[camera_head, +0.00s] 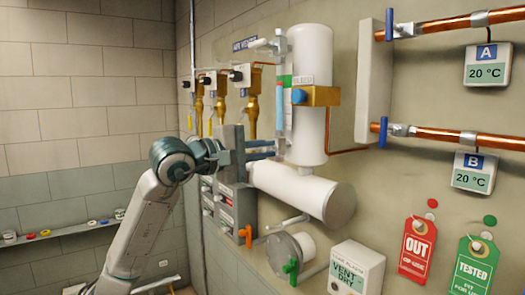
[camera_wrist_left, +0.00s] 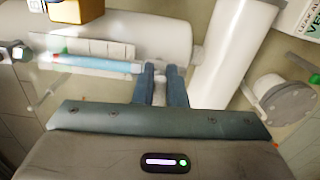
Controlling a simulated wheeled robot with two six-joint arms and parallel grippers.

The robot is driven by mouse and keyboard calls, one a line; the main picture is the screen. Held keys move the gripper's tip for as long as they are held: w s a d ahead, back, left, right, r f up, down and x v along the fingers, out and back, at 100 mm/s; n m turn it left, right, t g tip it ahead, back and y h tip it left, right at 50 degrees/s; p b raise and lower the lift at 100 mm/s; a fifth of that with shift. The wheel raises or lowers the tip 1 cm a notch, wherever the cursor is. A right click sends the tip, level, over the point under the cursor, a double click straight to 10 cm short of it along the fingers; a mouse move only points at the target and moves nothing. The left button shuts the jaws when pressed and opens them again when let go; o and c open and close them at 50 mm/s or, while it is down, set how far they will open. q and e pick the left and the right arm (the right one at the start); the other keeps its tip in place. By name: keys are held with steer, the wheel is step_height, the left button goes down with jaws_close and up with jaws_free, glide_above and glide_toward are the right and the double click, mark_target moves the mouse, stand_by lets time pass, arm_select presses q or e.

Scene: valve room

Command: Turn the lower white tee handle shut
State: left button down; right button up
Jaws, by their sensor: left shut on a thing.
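The lower white tee handle (camera_wrist_left: 160,68) sits at the bottom end of the sight glass tube (camera_head: 284,115), beside the upright white tank (camera_head: 311,70). The tube also shows in the left wrist view (camera_wrist_left: 95,63). My left gripper (camera_head: 272,149) reaches in from the left and is shut on the lower handle. In the left wrist view its two fingers (camera_wrist_left: 161,84) stand on either side of the handle and hide most of it. The upper white tee handle (camera_head: 262,43) is at the tube's top end. My right gripper is in neither view.
A horizontal white cylinder (camera_head: 300,191) lies just below my gripper. Brass valves (camera_head: 252,102) hang on the wall behind. A green-handled valve (camera_head: 291,268) and a vent dry box (camera_head: 356,268) are lower right.

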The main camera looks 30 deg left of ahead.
arm_select(q)
steer(key=shift+f+m, duration=0.15)
steer(key=shift+m, duration=0.45)
steer(key=c, duration=1.5)
jaws_free()
steer(key=b+v, duration=0.8)
steer(key=v, duration=0.2)
steer(key=shift+s+a, duration=0.1)
steer(key=shift+s, duration=0.3)
